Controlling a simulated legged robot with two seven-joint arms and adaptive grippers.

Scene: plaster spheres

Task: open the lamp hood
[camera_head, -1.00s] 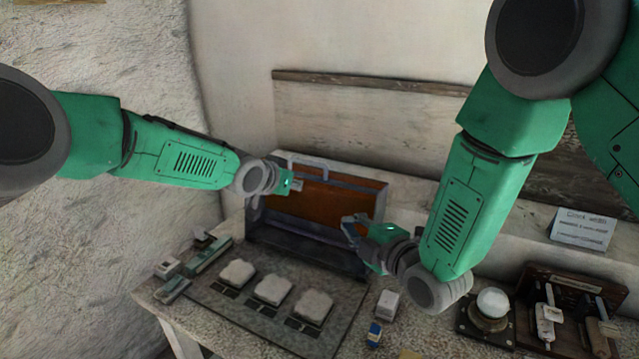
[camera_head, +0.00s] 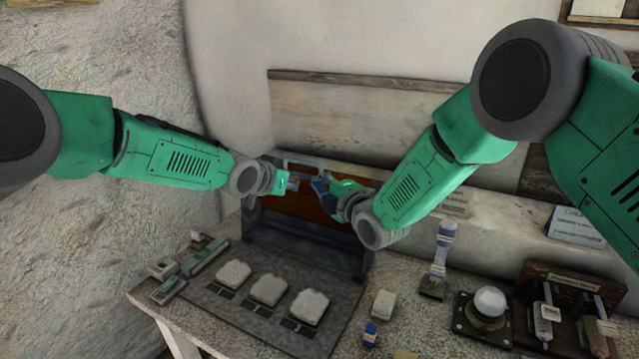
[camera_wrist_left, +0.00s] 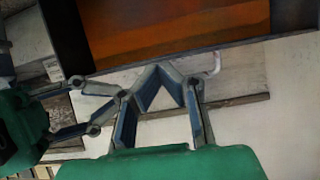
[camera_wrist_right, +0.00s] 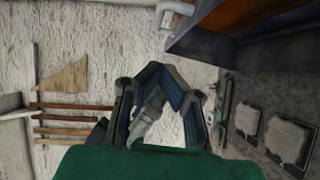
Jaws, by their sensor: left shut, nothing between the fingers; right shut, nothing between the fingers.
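The lamp hood (camera_head: 284,205) is a grey box with an orange-brown inner panel at the back of the table. A bar handle at its top edge shows in part between my grippers. The orange panel fills the top of the left wrist view (camera_wrist_left: 175,32) and a corner of the right wrist view (camera_wrist_right: 226,14). My left gripper (camera_head: 294,183) is shut and empty in front of the panel, near the handle. My right gripper (camera_head: 320,184) is shut and empty just right of it, close to the handle. Contact with the handle cannot be told.
Three whitish plaster blocks (camera_head: 268,291) lie on a dark mat (camera_head: 215,309) before the hood. Small tools (camera_head: 205,256) lie at left. A blue-capped bottle (camera_head: 370,334), a white block (camera_head: 384,304), a lamp-like dome (camera_head: 490,302) and a wooden rack (camera_head: 567,285) stand at right.

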